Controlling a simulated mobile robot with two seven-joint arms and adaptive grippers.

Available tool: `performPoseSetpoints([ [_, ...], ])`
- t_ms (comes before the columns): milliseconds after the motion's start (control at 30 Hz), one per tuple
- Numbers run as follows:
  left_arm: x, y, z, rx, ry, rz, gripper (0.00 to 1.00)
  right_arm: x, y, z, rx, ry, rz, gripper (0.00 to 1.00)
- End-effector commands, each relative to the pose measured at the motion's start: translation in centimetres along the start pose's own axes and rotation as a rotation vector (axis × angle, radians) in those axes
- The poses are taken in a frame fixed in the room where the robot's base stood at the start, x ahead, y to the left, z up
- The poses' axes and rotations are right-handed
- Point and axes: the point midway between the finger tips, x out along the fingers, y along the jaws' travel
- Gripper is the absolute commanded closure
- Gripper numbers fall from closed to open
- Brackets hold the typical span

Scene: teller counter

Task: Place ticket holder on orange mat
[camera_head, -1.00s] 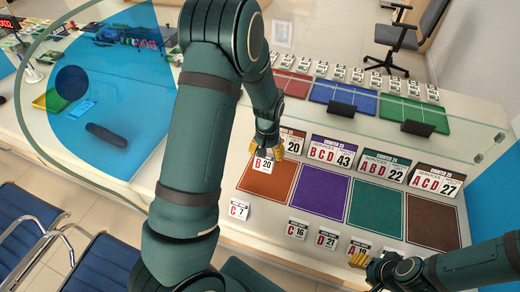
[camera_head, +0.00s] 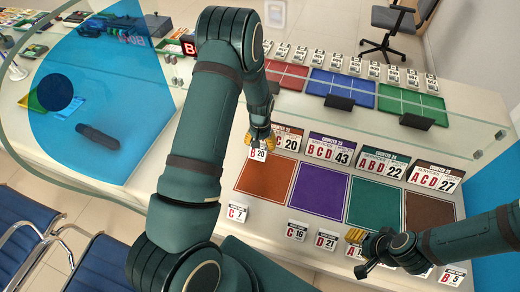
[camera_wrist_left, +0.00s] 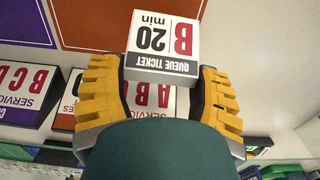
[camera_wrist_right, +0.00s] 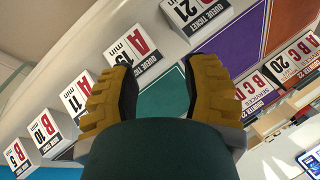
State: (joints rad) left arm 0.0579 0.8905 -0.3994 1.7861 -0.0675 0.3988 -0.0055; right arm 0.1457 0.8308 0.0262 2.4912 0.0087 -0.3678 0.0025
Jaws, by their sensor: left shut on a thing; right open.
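The ticket holder (camera_head: 257,154), a small white block marked B 20, is held in my left gripper (camera_head: 260,140), which is shut on it. In the head view it overlaps the back left edge of the orange mat (camera_head: 265,183); whether it touches the surface is hard to tell. The left wrist view shows the holder (camera_wrist_left: 162,45) between the yellow fingers, with the orange mat (camera_wrist_left: 90,22) beyond it.
Purple (camera_head: 320,190) and brown (camera_head: 430,216) mats lie on the counter. Counter signs (camera_head: 330,149) stand behind the mats. Other ticket holders (camera_head: 297,230) line the front, including C 7 (camera_head: 237,213). A glass screen edge (camera_head: 470,130) crosses behind the signs.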

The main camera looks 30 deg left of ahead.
Motion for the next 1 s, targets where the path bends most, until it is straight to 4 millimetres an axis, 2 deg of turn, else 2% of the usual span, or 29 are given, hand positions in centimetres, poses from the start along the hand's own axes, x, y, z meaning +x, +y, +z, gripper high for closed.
performPoseSetpoints([
  [333,3.7,0.0,0.0,-0.001,-0.001,0.000,0.70,0.1,0.0,0.0,0.000,0.000,0.000,0.53],
  [733,4.2,0.0,0.0,-0.001,0.001,0.000,0.70,0.6,0.2,0.1,0.000,0.000,0.001,0.53],
  [767,4.1,0.0,0.0,-0.001,0.001,0.000,0.21,0.5,0.1,0.1,0.000,0.000,0.001,0.53],
  [800,4.1,0.0,0.0,-0.001,0.001,0.000,0.07,0.4,0.1,0.1,0.000,0.000,0.001,0.53],
  [833,4.1,0.0,0.0,-0.001,0.001,0.000,0.03,0.4,0.1,0.1,0.000,0.000,0.001,0.53],
  [1000,4.0,0.0,0.0,-0.001,0.001,0.000,0.03,0.4,0.1,0.0,0.000,0.000,0.001,0.53],
])
